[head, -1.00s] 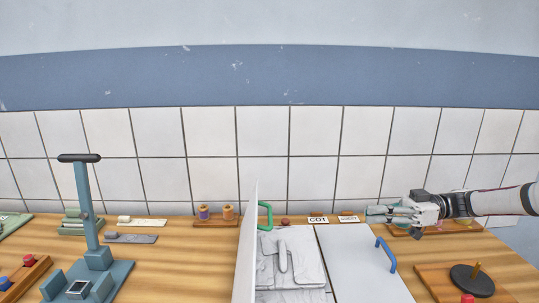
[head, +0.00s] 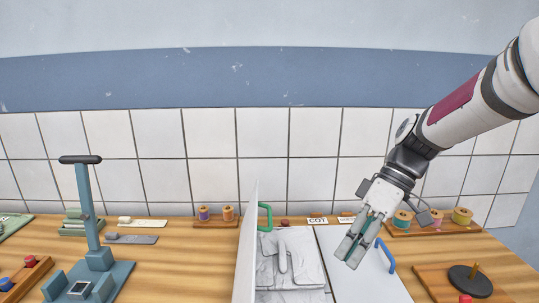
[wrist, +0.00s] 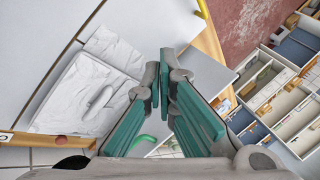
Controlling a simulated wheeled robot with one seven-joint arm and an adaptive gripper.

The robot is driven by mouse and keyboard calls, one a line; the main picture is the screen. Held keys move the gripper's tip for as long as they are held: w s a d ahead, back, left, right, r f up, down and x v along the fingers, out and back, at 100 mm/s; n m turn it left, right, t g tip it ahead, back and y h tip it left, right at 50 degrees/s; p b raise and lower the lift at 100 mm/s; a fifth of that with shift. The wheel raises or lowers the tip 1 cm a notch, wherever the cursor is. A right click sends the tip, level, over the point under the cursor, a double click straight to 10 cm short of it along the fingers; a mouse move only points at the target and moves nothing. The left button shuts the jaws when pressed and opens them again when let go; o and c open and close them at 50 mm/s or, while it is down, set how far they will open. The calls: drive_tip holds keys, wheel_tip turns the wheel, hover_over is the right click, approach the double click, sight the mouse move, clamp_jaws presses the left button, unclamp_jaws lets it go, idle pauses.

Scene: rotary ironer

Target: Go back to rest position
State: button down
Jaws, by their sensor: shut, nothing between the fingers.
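My gripper (head: 352,252) is at the right of the head view, pointing down and to the left, shut and empty. It hangs in front of a flat white lid (head: 350,288) with a blue handle (head: 387,257); how far above is hard to tell. In the wrist view, my gripper's green-padded fingers (wrist: 164,68) meet near the middle. My arm comes down from the upper right. Left of the white lid, a pale, cloth-like form with a raised bar (head: 283,262) lies beside an upright white panel (head: 245,250) with a green handle (head: 266,206).
A rack of thread spools (head: 440,222) is behind my gripper. A wooden board with a black disc (head: 470,281) is at the right front. A "COT" card (head: 318,220) stands at the back. A blue lever press (head: 92,262) stands at the left. Open wood lies left of the panel.

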drive_tip(key=s+d+r+m+t+h, duration=0.2)
drive_tip(key=s+m, duration=0.3)
drive_tip(key=s, duration=0.4)
drive_tip(key=s+d+r+m+t+h, duration=0.2)
drive_tip(key=s+m+t+h, duration=0.2)
drive_tip(key=s, duration=0.5)
drive_tip(key=shift+s+d+r+m+t+p, duration=0.2)
drive_tip(key=shift+r+m+t+p, duration=0.15)
drive_tip(key=shift+m+t, duration=0.2)
drive_tip(key=shift+w, duration=0.1)
